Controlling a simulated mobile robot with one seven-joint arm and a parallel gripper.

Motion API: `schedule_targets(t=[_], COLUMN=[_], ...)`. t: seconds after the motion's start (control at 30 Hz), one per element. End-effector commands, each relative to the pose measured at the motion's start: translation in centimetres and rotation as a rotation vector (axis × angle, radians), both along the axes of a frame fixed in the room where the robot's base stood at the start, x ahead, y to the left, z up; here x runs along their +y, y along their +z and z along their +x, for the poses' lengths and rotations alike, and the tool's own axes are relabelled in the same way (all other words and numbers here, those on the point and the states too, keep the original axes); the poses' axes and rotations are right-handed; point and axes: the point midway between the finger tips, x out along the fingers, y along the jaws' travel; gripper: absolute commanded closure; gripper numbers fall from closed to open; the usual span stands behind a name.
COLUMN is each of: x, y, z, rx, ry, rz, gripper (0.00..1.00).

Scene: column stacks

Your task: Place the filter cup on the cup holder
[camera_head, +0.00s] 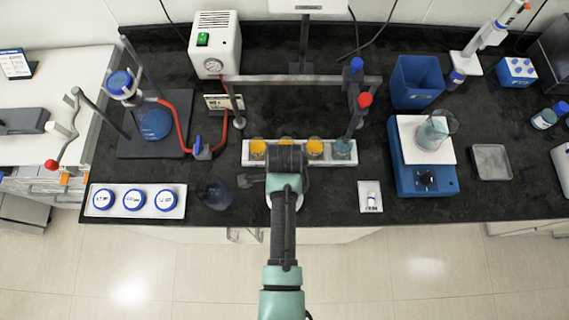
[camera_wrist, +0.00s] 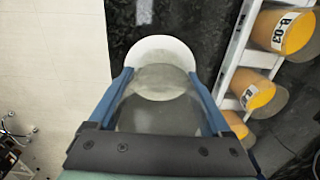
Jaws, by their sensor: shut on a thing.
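In the wrist view my gripper (camera_wrist: 160,80) has its two blue fingers on either side of a clear, see-through cup (camera_wrist: 158,115), taken as the filter cup, and is shut on it. A white round piece (camera_wrist: 160,44) shows beyond the cup's rim, near the bench's front edge; it may be the cup holder. Whether cup and white piece touch cannot be told. In the head view my arm hides the fingers and the cup, and only a little white (camera_head: 298,201) shows beside the arm.
A white rack (camera_head: 249,159) with yellow-filled cups (camera_head: 315,148) stands just behind my gripper. A bluish clear vessel (camera_head: 216,194) and a white tray of blue-rimmed dishes (camera_head: 178,206) are at left. A small white plate (camera_head: 370,203) lies at right, with bare black bench around it.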

Motion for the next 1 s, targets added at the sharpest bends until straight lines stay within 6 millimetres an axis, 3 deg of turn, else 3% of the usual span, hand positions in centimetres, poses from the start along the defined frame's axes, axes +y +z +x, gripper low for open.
schedule_targets(t=[0.1,0.13,0.2,0.57,0.77,1.0], x=[0.0,0.0,0.0,0.0,0.0,0.0], y=[-0.4,-0.3,-0.3,0.4,3.5,8.6], z=[0.0,0.0,0.0,0.0,0.1,0.1], rx=[-0.001,-0.001,0.000,-0.001,-0.005,-0.005], ry=[0.000,0.000,0.000,0.000,0.000,-0.001], rz=[0.000,0.000,0.000,0.000,0.000,0.000], gripper=[0.75,0.14,0.01,0.00,0.00,0.00])
